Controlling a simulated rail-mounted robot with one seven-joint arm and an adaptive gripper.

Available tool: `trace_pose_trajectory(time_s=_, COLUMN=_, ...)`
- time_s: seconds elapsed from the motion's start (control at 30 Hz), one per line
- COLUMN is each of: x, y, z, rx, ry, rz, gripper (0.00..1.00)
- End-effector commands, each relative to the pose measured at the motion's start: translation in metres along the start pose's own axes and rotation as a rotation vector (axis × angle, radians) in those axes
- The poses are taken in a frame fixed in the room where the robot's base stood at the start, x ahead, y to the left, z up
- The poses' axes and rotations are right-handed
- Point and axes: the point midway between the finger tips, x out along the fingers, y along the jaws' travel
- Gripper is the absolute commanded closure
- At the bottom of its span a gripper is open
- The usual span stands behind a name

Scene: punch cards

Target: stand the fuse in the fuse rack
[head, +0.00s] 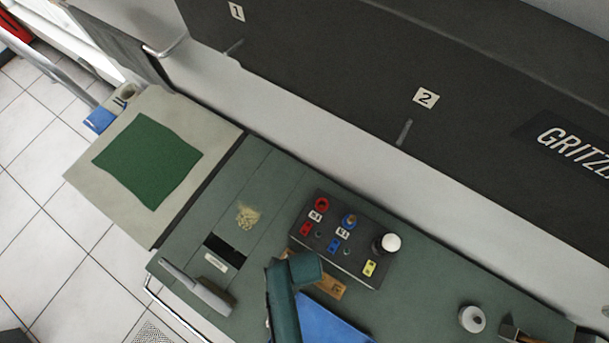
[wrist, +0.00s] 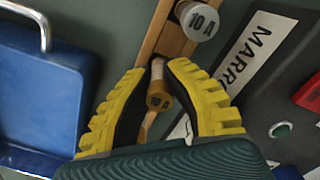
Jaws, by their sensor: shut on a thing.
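My gripper (wrist: 156,72), with yellow ribbed fingers, is shut on a fuse (wrist: 159,101) in the wrist view. The held fuse has a brownish end marked 10 A and a paler body between the fingers. The wooden fuse rack (wrist: 151,44) lies just beyond the fingertips; I cannot tell whether the held fuse touches it. Another fuse with a pale grey cap (wrist: 198,21) marked 10 A stands at the rack. In the head view the rack (head: 328,288) shows partly behind my green arm, which hides the gripper and the held fuse.
A dark control box (head: 336,245) with coloured knobs and a white ball stands close beside the rack. A blue tray (head: 330,321) with a metal handle lies on the other side; it also shows in the wrist view (wrist: 40,85). A white round thing (head: 472,318) and a hammer (head: 515,333) lie right.

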Motion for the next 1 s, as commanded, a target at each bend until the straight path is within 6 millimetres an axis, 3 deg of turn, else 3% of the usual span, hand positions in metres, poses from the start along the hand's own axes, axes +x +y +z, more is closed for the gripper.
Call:
trace_pose_trajectory(time_s=0.17, x=0.0001, y=0.0, z=0.0, rx=0.0, ry=0.0, rz=0.0, gripper=1.0)
trace_pose_trajectory(time_s=0.2, x=0.0001, y=0.0, z=0.0, rx=0.0, ry=0.0, rz=0.0, gripper=0.84)
trace_pose_trajectory(time_s=0.33, x=0.0001, y=0.0002, z=0.0, rx=0.0, ry=0.0, rz=0.0, gripper=0.59)
trace_pose_trajectory(time_s=0.53, x=0.0002, y=0.0003, z=0.0, rx=0.0, ry=0.0, rz=0.001, gripper=0.59)
trace_pose_trajectory(time_s=0.7, x=0.0003, y=0.0005, z=-0.0001, rx=0.0, ry=0.0, rz=0.001, gripper=0.29)
trace_pose_trajectory(time_s=1.0, x=-0.0011, y=0.0004, z=0.0, rx=0.0, ry=0.0, rz=0.001, gripper=0.29)
